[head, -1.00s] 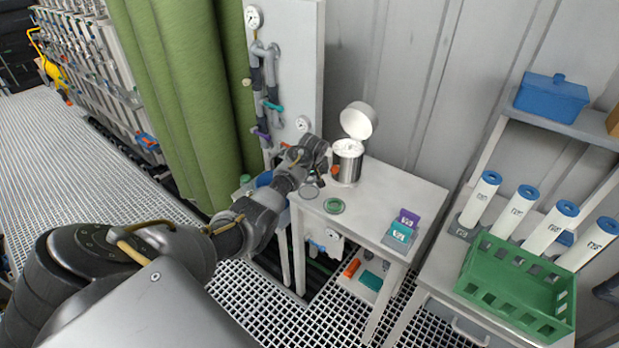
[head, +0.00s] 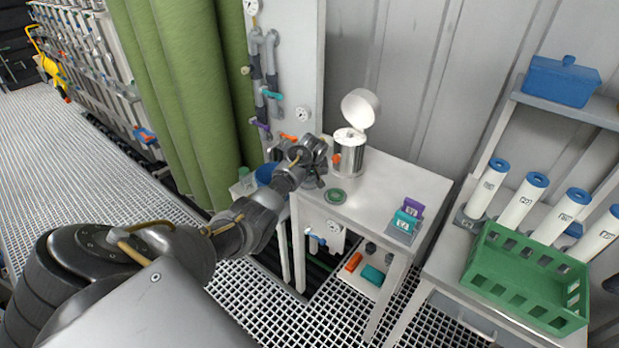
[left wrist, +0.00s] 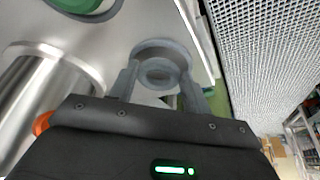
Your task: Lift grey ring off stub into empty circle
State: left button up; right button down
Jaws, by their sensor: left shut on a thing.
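My left gripper (head: 314,180) is at the left edge of the small white table, beside the metal canister. In the left wrist view its two fingers (left wrist: 160,88) are shut on the grey ring (left wrist: 163,47), one finger on each side. A smaller round grey shape (left wrist: 160,73) shows within the ring; I cannot tell whether it is the stub, or whether the ring is clear of it. The empty circle cannot be made out. My right gripper is not in view.
A green ring (head: 336,196) lies on the white table (head: 375,215) just right of the gripper. The open-lidded canister (head: 348,155) stands close behind. A teal and purple block holder (head: 402,226) is at the table's right front. A green crate (head: 525,275) stands farther right.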

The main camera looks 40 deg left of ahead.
pick_arm(q)
jog(key=shift+f, duration=0.2)
dwell(0.6)
jog(key=o, duration=1)
jog(key=shift+r, duration=0.15)
jog(key=v, duration=1)
jog(key=shift+s+d+r+b, duration=0.15)
jog(key=shift+d+r+b, duration=0.05)
jog(key=shift+b, duration=0.25)
